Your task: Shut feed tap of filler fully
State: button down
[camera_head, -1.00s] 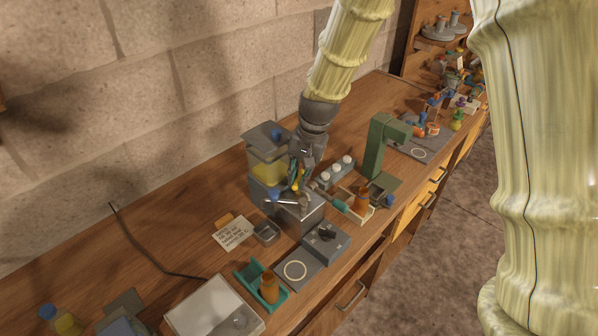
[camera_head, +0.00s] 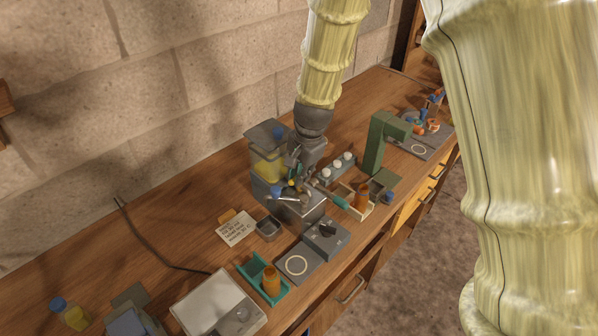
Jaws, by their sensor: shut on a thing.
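The filler (camera_head: 298,208) is a grey block with a clear tank (camera_head: 267,163) of yellow liquid at its back left and a blue knob (camera_head: 277,132) at the tank's top. A blue part (camera_head: 276,192) sticks out at its left front. My gripper (camera_head: 293,184) reaches down from above, in front of the tank, and is shut at the filler's tap area. It seems to be closed on the feed tap's handle. The fingers and small parts there overlap, so the tap's exact angle is hard to tell.
A green press-like stand (camera_head: 376,145) and a wooden tray with an amber bottle (camera_head: 361,195) stand to the right. In front are a small metal cup (camera_head: 268,228), a grey switch box (camera_head: 326,237) and a teal holder (camera_head: 252,266) with another amber bottle. A written card (camera_head: 236,229) lies left.

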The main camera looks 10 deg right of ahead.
jog(key=c, duration=1.4)
grip_release()
jog(key=shift+s+d+r, duration=0.2)
jog(key=shift+s+r, duration=0.15)
jog(key=shift+r, duration=1.6)
jog(key=shift+s+d+r, duration=0.25)
jog(key=shift+s+r, duration=0.1)
jog(key=shift+r, duration=1.6)
jog(key=shift+s+d+r, duration=0.2)
jog(key=shift+s+r, duration=0.15)
jog(key=shift+r, duration=1.6)
